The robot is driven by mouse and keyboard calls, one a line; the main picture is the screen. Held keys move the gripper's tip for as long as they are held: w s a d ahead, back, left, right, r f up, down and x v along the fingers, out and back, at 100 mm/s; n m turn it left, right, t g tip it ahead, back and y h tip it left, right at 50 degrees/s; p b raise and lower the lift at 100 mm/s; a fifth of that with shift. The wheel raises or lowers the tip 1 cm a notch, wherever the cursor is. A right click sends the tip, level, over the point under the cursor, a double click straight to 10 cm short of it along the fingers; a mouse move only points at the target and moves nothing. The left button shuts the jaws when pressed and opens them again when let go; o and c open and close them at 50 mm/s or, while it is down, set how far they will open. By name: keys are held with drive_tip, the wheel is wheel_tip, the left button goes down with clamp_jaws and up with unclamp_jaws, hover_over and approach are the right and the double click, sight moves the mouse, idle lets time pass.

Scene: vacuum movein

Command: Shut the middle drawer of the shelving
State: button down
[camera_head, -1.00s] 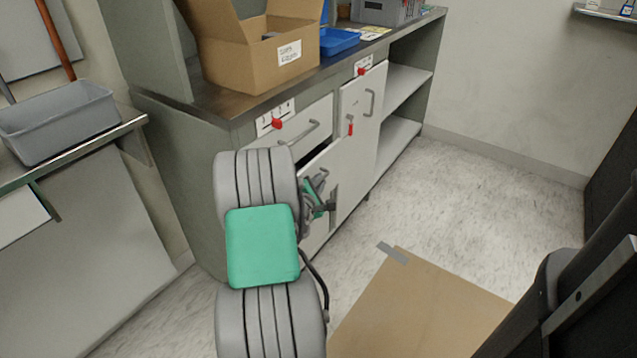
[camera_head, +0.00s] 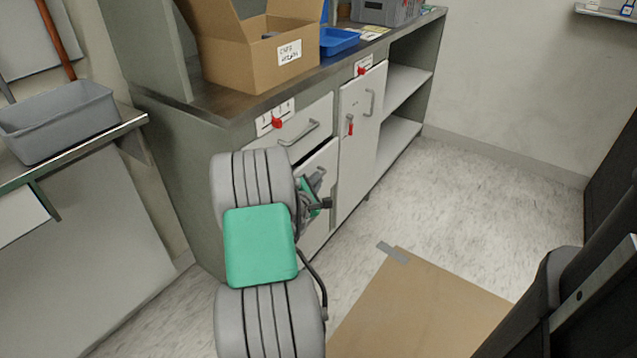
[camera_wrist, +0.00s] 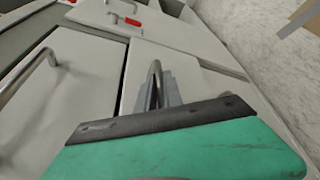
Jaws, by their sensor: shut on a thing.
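The middle drawer (camera_head: 324,158) of the grey shelving is the light front below the top drawer in the head view. A narrow dark gap shows above it, so it stands slightly out. Its front also shows in the wrist view (camera_wrist: 200,78). My gripper (camera_head: 320,203) is at this front, partly hidden behind my arm. In the wrist view my gripper (camera_wrist: 160,96) is shut on the drawer's metal handle (camera_wrist: 154,76). The handle's lower part is hidden by the gripper.
The top drawer (camera_head: 303,125) with a bar handle is above, and a cupboard door (camera_head: 358,150) is to the right. A cardboard box (camera_head: 250,60) stands on the worktop. A flat cardboard sheet (camera_head: 420,310) lies on the floor; the floor toward the wall is clear.

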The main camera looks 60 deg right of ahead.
drive_tip(key=w, duration=0.3)
drive_tip(key=shift+d, duration=0.2)
drive_tip(key=c, duration=1.8)
unclamp_jaws()
drive_tip(key=shift+w, duration=0.15)
drive_tip(key=shift+o, duration=0.2)
drive_tip(key=p+v, duration=0.1)
drive_tip(key=v, duration=0.7)
drive_tip(key=shift+p, duration=0.35)
drive_tip(key=shift+d, duration=0.1)
